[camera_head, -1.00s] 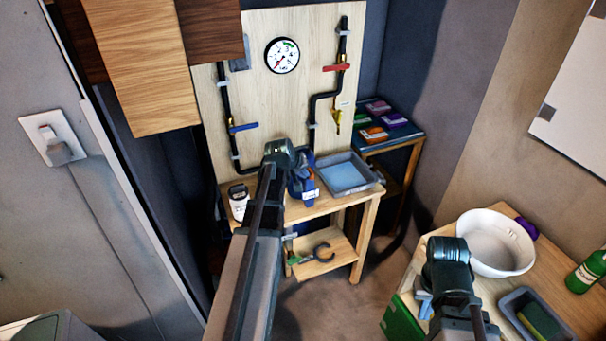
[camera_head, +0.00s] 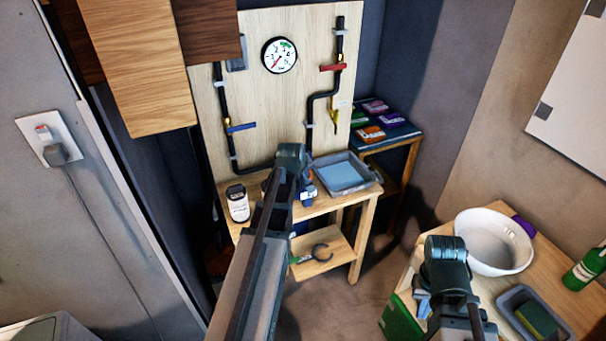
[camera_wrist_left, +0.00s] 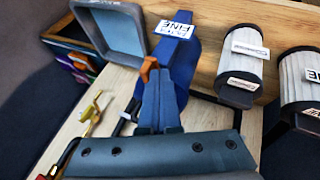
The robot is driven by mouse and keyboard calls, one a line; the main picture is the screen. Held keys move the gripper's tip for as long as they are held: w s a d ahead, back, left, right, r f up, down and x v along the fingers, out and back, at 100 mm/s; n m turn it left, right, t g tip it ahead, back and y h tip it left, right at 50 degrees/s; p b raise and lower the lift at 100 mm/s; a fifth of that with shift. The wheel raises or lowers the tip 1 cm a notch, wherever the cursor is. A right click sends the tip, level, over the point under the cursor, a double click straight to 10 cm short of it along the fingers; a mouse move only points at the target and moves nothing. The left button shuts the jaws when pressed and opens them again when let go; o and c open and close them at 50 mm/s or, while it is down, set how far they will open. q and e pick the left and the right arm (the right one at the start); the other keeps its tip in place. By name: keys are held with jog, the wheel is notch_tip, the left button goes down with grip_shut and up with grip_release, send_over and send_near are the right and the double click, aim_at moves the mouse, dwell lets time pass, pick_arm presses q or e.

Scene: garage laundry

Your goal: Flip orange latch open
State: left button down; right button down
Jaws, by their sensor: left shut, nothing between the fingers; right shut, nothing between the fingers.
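In the head view the blue housing (camera_head: 308,191) stands on the wooden bench, mostly hidden behind my left arm, and the latch cannot be made out. My right gripper (camera_head: 423,303) is shut and empty beside the right-hand table, partly hidden by its own wrist.
Two pale labelled cylinders (camera_wrist_left: 243,66) show in the wrist view. Pipes and a gauge (camera_head: 280,55) are on the board behind. A white basin (camera_head: 494,243) stands on the right-hand table.

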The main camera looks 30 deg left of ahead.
pick_arm(q)
jog(key=n+y, duration=0.1)
jog(key=n, duration=0.1)
jog(key=w+d+n+g+y, duration=0.1)
jog(key=n, duration=0.1)
jog(key=d+n+g+y, duration=0.1)
jog(key=n, duration=0.1)
jog(key=shift+w, duration=0.25)
jog(key=n+g, duration=0.1)
jog(key=n, duration=0.1)
jog(key=w+n+g+y, duration=0.1)
jog(key=n, duration=0.1)
jog(key=d+n+g+y, duration=0.1)
jog(key=n+g, duration=0.1)
jog(key=n, duration=0.1)
jog(key=shift+w, duration=0.4)
jog(key=shift+a, duration=0.15)
